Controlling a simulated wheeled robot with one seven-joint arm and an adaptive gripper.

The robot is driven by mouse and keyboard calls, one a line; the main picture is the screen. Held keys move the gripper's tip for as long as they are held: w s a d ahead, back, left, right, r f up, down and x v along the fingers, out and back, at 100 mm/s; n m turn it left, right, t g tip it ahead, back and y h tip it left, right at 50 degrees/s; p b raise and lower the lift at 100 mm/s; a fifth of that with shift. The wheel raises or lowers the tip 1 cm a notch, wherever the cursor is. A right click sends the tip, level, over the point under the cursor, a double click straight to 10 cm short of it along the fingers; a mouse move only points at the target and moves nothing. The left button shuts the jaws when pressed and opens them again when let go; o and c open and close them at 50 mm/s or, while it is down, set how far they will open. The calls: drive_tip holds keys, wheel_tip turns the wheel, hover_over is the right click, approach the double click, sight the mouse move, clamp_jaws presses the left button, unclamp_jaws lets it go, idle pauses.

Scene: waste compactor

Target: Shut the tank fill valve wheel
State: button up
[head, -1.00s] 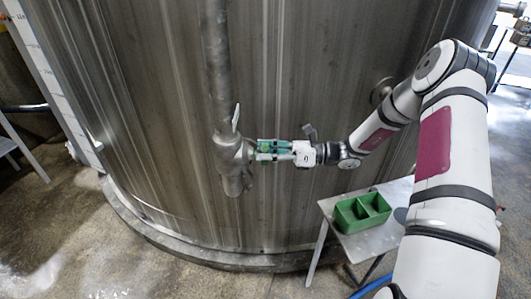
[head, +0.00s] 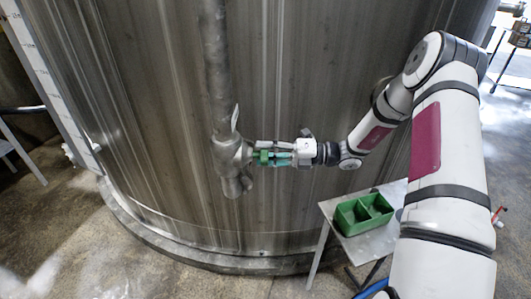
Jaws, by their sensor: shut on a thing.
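The fill valve (head: 229,152) is a grey metal body on a vertical pipe in front of the large steel tank (head: 320,60).
A small metal table (head: 370,242) stands at the lower right with a green divided bin (head: 363,214) on it, below my forearm. A light-coloured vertical scale (head: 52,85) runs along the tank's left side. Open concrete floor (head: 100,250) lies at the front left.

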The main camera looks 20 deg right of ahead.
drive_tip(key=m, duration=0.6)
drive_tip(key=shift+f, duration=0.25)
drive_tip(key=shift+m, duration=0.4)
drive_tip(key=o, duration=1.2)
drive_tip(key=shift+c, duration=0.2)
drive_tip(key=v, duration=1.2)
drive_tip(key=shift+a+r, duration=0.1)
